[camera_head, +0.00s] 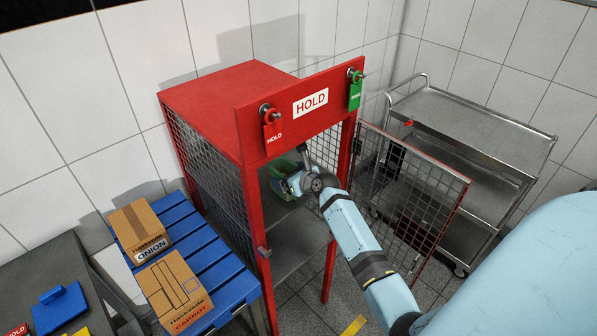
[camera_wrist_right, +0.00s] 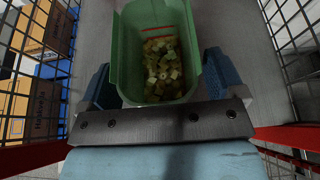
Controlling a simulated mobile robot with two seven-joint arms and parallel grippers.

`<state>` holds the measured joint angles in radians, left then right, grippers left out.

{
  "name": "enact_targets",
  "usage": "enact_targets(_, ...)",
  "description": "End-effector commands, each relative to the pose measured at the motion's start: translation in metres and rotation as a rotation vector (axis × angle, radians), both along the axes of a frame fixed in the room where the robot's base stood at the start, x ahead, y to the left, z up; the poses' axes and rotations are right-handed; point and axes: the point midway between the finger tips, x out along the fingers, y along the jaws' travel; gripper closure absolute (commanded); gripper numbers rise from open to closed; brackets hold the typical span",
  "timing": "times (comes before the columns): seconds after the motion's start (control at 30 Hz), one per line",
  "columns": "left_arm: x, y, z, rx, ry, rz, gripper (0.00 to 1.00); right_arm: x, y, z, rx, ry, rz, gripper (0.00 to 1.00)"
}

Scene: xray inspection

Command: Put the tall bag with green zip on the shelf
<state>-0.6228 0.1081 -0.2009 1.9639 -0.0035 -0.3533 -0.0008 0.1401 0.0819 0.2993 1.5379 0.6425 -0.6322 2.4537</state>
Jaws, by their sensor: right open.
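My right arm reaches through the open front of a red mesh cage marked HOLD. My right gripper (camera_head: 300,182) is inside it, above the cage's grey shelf (camera_head: 300,232). A green open-topped container (camera_head: 277,186) is at the gripper. In the right wrist view the container (camera_wrist_right: 125,50) holds yellow-green chunks and lies between the spread fingers of the gripper (camera_wrist_right: 160,82). The fingers are open; I cannot tell whether they touch its sides. I cannot make out a tall bag with a green zip. My left gripper is not in view.
The cage's mesh door (camera_head: 408,205) stands open on the right. A steel trolley (camera_head: 470,115) is behind it. Two cardboard boxes (camera_head: 140,230) (camera_head: 174,290) are on a blue slatted table (camera_head: 215,268) at left. Red cage posts flank my arm.

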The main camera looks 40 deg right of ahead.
Motion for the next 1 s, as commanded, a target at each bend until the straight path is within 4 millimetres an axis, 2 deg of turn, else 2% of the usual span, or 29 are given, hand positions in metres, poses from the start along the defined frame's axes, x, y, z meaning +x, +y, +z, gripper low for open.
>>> enact_targets(0.4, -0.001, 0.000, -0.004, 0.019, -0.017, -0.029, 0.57, -0.079, -0.005, 0.029, 0.000, 0.001, -0.002, 0.12)
enact_targets(0.5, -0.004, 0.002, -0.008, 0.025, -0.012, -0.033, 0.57, -0.093, -0.006, 0.035, 0.001, 0.002, -0.002, 0.12)
enact_targets(0.7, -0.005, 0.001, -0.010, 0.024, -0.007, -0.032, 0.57, -0.109, -0.005, 0.039, -0.030, 0.006, 0.011, 0.12)
enact_targets(0.77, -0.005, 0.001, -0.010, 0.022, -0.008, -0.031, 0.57, -0.113, -0.001, 0.034, -0.100, 0.012, 0.037, 0.12)
enact_targets(0.87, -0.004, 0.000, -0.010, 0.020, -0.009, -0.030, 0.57, -0.123, 0.014, 0.016, -0.332, 0.031, 0.135, 0.12)
enact_targets(1.0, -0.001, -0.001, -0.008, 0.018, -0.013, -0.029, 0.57, -0.150, 0.049, -0.020, -0.835, 0.052, 0.380, 0.12)
